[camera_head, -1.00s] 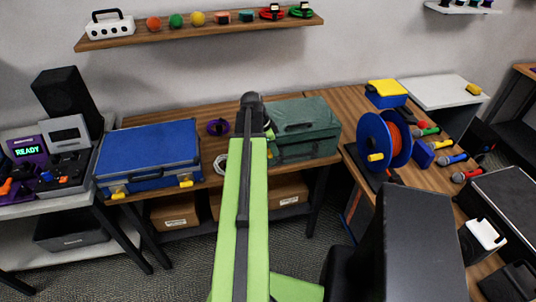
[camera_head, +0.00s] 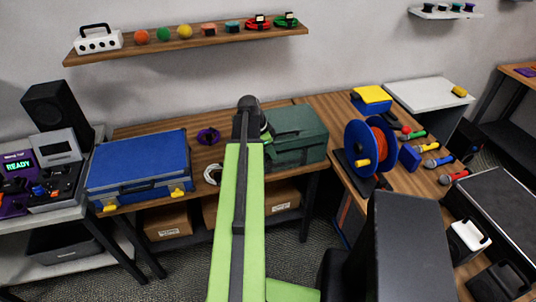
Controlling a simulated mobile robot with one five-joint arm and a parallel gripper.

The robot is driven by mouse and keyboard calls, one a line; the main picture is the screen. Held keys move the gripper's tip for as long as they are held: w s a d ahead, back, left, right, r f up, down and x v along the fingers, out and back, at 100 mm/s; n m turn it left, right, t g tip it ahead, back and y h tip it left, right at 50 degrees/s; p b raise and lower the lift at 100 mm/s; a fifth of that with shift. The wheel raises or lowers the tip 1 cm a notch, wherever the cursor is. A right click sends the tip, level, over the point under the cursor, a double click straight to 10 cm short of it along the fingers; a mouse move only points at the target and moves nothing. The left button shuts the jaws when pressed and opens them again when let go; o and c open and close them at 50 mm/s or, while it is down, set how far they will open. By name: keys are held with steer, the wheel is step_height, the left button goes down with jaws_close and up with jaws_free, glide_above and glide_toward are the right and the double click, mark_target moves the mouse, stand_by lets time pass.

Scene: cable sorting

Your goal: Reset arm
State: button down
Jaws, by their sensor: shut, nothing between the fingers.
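My green arm stretches up the middle of the head view, away from me toward the back table (camera_head: 120,134). My gripper (camera_head: 249,108) is the dark end at its top, in front of the left end of the green toolbox (camera_head: 297,133). The fingers are small and mostly hidden by the arm. They look shut, with nothing seen held. The arm hides part of the table and the toolbox's left side.
A blue case (camera_head: 140,165), a purple cable coil (camera_head: 208,136) and a white coil (camera_head: 212,174) lie left of the arm. A wall shelf (camera_head: 190,43) runs above. Cardboard boxes (camera_head: 168,222) sit below.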

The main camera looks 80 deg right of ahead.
steer(key=p+v, duration=0.5)
steer(key=v, duration=0.2)
steer(key=shift+w+a+r, duration=0.2)
steer(key=shift+w+r, duration=0.1)
steer(key=shift+w, duration=0.15)
steer(key=w+a+f+n+b, duration=0.15)
steer(key=w+a, duration=0.35)
steer(key=w, duration=0.5)
steer(key=w+a+n+t+h, duration=0.1)
steer(key=w+a+n, duration=0.2)
steer(key=w+a, duration=0.45)
steer(key=w+a+f+n+b, duration=0.1)
steer(key=w+a+n, duration=0.15)
steer(key=w, duration=0.85)
steer(key=w+a+f+n+t+b, duration=0.1)
steer(key=w+a+n, duration=0.1)
steer(key=w+a, duration=0.6)
steer(key=w+a+f+n+t, duration=0.1)
steer(key=w+a+n, duration=0.25)
steer(key=a, duration=0.75)
steer(key=a+f+n+y+b, duration=0.1)
steer(key=a+f+n+y, duration=0.1)
steer(key=a+n, duration=1.5)
steer(key=a, duration=1)
steer(key=shift+a+y, duration=0.35)
steer(key=shift+y, duration=0.05)
